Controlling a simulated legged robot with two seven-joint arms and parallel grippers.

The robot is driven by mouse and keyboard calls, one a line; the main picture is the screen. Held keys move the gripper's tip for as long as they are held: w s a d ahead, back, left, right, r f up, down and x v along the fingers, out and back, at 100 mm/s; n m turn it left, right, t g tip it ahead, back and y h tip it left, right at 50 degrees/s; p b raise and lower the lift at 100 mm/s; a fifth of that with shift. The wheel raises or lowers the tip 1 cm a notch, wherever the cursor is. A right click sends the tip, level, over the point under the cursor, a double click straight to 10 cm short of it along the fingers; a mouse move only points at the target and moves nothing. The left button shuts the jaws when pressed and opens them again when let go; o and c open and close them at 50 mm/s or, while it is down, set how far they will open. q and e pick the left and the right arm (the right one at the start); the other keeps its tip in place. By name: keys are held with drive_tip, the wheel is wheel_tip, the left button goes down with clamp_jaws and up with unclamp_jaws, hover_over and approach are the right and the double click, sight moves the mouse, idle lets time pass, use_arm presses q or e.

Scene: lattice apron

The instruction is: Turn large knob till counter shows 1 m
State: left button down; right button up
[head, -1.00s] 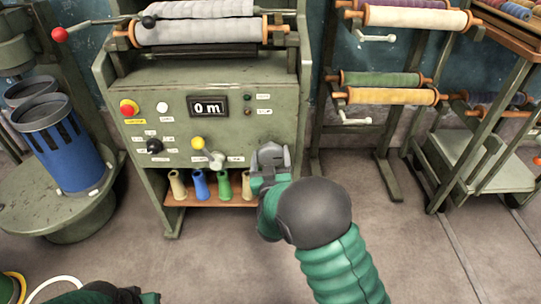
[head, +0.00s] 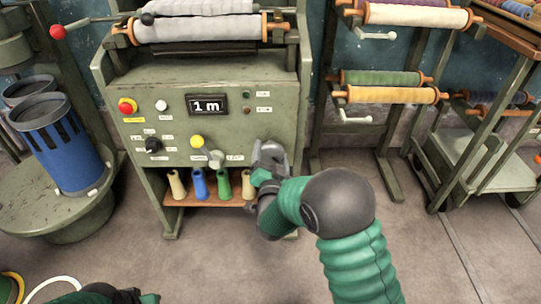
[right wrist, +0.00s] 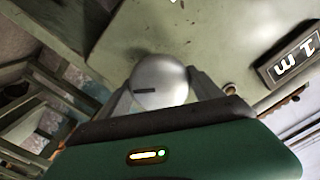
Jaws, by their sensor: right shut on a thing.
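The machine's counter (head: 207,104) reads "1 m" in the head view; it also shows, turned over, in the right wrist view (right wrist: 291,57). The large knob (right wrist: 161,84) is round and silvery with a dark mark on its face. My right gripper (head: 268,152) is at the lower right of the green machine front (head: 222,133), with its fingers on either side of the knob, shut on it. In the head view the gripper hides the knob. Part of my left arm, dark and green, shows at the bottom left; its fingers are not clear.
A small pale lever (head: 216,158) sits just left of my right gripper, with a yellow knob (head: 197,141) beyond it. Coloured cones stand on a shelf (head: 208,203) below. A red button (head: 127,107) is at the panel's left.

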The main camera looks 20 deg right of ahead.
drive_tip(key=shift+s+a+f+m, duration=0.1)
drive_tip(key=shift+f+m, duration=0.2)
drive_tip(key=shift+f, duration=0.05)
drive_tip(key=o, duration=1.3)
drive_tip(key=shift+c, duration=0.2)
drive_tip(key=shift+o, duration=0.7)
drive_tip(key=shift+r, duration=0.2)
drive_tip(key=p+v, duration=0.1)
drive_tip(key=v, duration=0.1)
drive_tip(key=p+v, duration=0.1)
drive_tip(key=v, duration=0.1)
drive_tip(key=p+v, duration=0.1)
drive_tip(key=v, duration=0.1)
drive_tip(key=shift+r, duration=0.35)
drive_tip(key=p, duration=0.2)
approach(270, 156)
drive_tip(key=v, duration=0.6)
drive_tip(key=shift+f, duration=0.35)
